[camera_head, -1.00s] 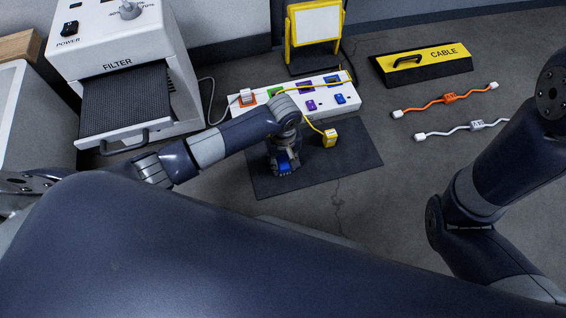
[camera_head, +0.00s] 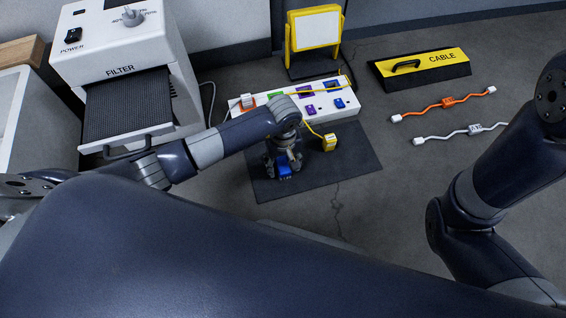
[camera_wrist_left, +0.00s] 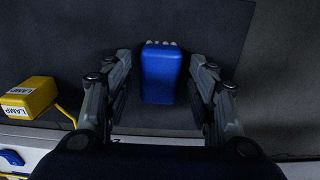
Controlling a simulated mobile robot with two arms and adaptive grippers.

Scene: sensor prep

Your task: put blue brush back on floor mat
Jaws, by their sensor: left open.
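The blue brush (camera_head: 284,172) is at the dark floor mat (camera_head: 330,165), near the mat's left part. In the left wrist view the blue brush (camera_wrist_left: 162,72) lies between the fingers, with a gap on each side and its pale bristle tips at the far end. The mat (camera_wrist_left: 215,30) spreads beneath it. My left gripper (camera_head: 283,163) is above the mat, over the brush; in the wrist view the left gripper (camera_wrist_left: 163,88) is open around it. My right gripper is outside the views; only part of my right arm shows.
A white power strip (camera_head: 320,103) with coloured plugs stands along the mat's far edge. A yellow lamp plug (camera_head: 329,142) lies on the mat right of my left gripper. A yellow work lamp (camera_head: 315,35), a cable ramp (camera_head: 420,68) and the filter unit (camera_head: 125,100) stand around it.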

